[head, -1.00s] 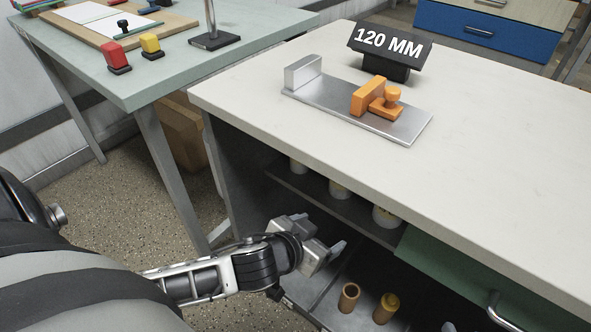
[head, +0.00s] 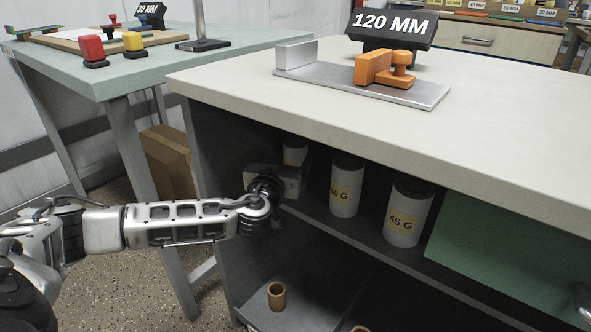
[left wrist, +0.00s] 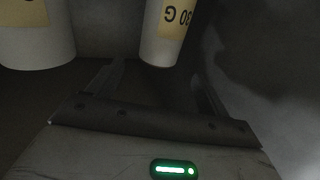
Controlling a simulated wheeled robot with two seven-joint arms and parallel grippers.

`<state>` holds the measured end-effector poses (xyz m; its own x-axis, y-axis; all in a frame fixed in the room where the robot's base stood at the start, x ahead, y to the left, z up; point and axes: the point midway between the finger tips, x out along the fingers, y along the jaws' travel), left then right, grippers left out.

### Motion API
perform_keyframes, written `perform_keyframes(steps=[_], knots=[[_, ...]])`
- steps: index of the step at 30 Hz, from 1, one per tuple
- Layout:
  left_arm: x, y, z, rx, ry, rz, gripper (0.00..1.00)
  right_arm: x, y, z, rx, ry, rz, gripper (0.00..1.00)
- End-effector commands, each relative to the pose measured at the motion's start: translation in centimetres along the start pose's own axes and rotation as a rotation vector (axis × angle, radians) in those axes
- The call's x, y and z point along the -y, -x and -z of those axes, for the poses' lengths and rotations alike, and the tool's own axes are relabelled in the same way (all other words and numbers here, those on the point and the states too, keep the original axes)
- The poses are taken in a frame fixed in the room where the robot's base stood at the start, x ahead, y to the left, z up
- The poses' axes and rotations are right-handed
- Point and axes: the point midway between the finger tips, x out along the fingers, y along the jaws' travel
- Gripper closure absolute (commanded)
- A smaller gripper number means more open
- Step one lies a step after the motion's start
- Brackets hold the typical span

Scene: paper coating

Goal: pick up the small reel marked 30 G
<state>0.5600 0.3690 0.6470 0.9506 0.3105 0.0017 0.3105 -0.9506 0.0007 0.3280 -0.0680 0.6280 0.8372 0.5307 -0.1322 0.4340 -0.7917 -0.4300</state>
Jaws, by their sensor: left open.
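The small reel marked 30 G (left wrist: 168,30) is a white cylinder with a yellow label. The left wrist view shows it upside down, beyond the fingers and roughly between them. In the head view the leftmost reel (head: 295,151) stands on the cabinet shelf, its label hidden behind my left gripper (head: 292,180). That gripper reaches in at the shelf's left end. In the left wrist view its two dark fingers (left wrist: 158,82) are apart, with nothing held.
A middle reel (head: 346,186) with a partly legible label and a 45 G reel (head: 408,212) stand to the right on the shelf (head: 325,217). The cabinet's side wall (head: 215,165) is close on the left. The worktop (head: 330,115) overhangs above; a green panel (head: 505,250) is at right.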

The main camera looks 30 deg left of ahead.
Motion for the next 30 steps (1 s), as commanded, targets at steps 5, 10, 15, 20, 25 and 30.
perform_keyframes(steps=[5,10,15,20,25,30], knots=[[0.0,-2.1,-0.1,-0.001,0.000,0.001,0.21,0.1,-0.1,0.0,-0.011,-0.015,0.010,0.64],[-0.1,-3.1,-0.4,0.000,0.000,0.000,0.21,0.1,-0.1,-0.2,-0.015,-0.027,0.016,0.64],[-0.3,-5.5,-1.1,-0.002,0.000,0.001,0.21,0.1,-0.2,-0.6,-0.029,-0.063,0.035,0.64],[-0.3,-7.2,-1.1,0.001,-0.001,0.000,0.21,0.4,-0.1,0.7,-0.076,-0.054,0.049,0.64],[-0.3,-7.5,-1.0,0.002,0.000,-0.002,0.21,0.6,-0.3,1.5,-0.098,-0.039,0.056,0.64],[-0.3,-7.5,-1.0,0.002,0.000,-0.001,0.41,0.6,-0.3,1.4,-0.095,-0.036,0.057,0.64]])
